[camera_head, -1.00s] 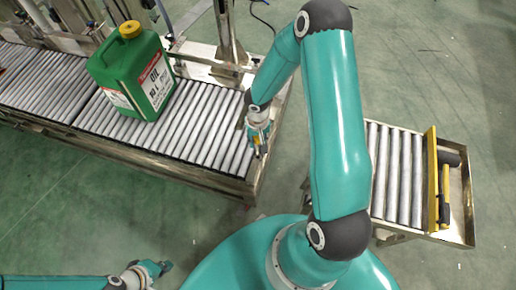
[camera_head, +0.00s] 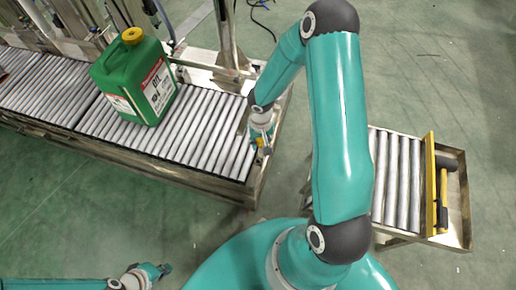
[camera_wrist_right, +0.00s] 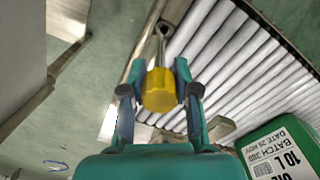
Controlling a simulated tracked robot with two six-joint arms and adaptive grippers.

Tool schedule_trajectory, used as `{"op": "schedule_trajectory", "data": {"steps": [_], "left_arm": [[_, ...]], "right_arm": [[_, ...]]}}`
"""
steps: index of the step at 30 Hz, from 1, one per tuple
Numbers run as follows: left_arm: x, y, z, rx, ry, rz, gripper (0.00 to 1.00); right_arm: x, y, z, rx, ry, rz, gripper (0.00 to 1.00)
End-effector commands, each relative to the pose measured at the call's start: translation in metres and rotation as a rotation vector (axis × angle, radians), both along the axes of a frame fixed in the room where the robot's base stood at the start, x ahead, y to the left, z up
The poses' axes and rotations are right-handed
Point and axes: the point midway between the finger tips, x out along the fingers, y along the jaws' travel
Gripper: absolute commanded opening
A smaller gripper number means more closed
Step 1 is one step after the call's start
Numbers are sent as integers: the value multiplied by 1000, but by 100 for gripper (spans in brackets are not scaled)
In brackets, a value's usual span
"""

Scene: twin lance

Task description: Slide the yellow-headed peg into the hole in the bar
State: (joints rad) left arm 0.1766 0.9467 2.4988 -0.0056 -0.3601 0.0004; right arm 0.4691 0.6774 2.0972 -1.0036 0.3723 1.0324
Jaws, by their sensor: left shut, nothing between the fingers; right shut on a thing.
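The yellow-headed peg (camera_wrist_right: 160,90) is in my right gripper (camera_wrist_right: 155,93), its faceted yellow head between the two fingers in the right wrist view. Its thin metal shaft points away, toward the steel end bar (camera_wrist_right: 131,76) of the roller conveyor. The tip is close to a small ring-like spot beside that bar; I cannot tell whether it is in a hole. In the head view my right gripper (camera_head: 262,144) is over the conveyor's right end, and the peg is barely visible. My left gripper (camera_head: 164,269) is shut and empty at the lower left, far from the conveyor.
A green oil canister (camera_head: 135,80) with a yellow cap stands on the rollers (camera_head: 205,125); it also shows in the right wrist view (camera_wrist_right: 280,150). At right is a small roller table (camera_head: 398,180) with a yellow bar (camera_head: 430,185) and a hammer-like tool (camera_head: 444,195). Open floor lies in front.

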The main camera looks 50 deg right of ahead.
Motion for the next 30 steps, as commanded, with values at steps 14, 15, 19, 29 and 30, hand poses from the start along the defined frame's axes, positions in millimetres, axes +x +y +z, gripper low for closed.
{"op": "schedule_trajectory", "data": {"steps": [14,15,19,29,30], "left_arm": [[0,0,-1,0,0,0,0],[0,0,-1,0,0,0,0],[0,0,-1,0,0,0,0],[0,0,-1,0,0,0,0],[0,0,-1,0,0,0,0]], "right_arm": [[72,-91,36,-4,-8,-385,0],[77,-98,38,-4,-8,-415,0],[86,-116,43,-4,-7,-490,0],[79,-135,37,-5,-4,-538,0],[79,-135,37,-5,-4,-538,0]]}}
